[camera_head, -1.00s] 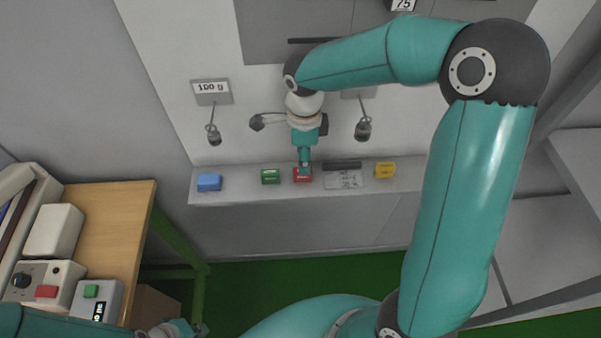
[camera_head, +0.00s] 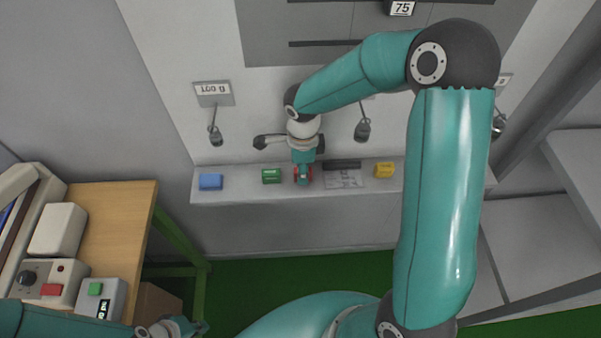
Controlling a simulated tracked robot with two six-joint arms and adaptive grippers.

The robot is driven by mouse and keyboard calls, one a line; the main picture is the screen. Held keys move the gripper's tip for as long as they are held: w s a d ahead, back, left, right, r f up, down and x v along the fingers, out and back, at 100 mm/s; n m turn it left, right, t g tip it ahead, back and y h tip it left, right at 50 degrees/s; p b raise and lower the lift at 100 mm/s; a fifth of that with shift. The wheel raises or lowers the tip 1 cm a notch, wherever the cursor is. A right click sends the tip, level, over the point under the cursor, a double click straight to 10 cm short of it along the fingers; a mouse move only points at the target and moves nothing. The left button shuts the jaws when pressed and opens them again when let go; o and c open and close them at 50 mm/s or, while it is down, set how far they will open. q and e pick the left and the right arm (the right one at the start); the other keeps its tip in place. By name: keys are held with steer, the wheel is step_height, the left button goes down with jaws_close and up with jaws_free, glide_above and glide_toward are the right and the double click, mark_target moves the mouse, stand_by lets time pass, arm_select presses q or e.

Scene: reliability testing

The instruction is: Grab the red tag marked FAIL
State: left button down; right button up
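The red tag (camera_head: 310,176) lies on the narrow grey shelf (camera_head: 240,193), between a green tag and a printed sheet. It is mostly hidden under my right gripper (camera_head: 303,180), so its lettering cannot be read. My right gripper points down right at the red tag, with red showing on both sides of it. Whether its fingers are open or shut cannot be made out. My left gripper (camera_head: 197,328) is at the bottom left, far from the shelf, and its fingers are too small to judge.
A blue tag (camera_head: 210,181), a green tag (camera_head: 271,176) and a yellow tag (camera_head: 385,170) share the shelf with the sheet (camera_head: 343,179). Weights (camera_head: 215,136) hang on the wall above. A wooden table (camera_head: 118,220) with a control box (camera_head: 48,283) stands left.

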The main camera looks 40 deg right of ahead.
jaws_close()
steer(key=shift+r, duration=0.1)
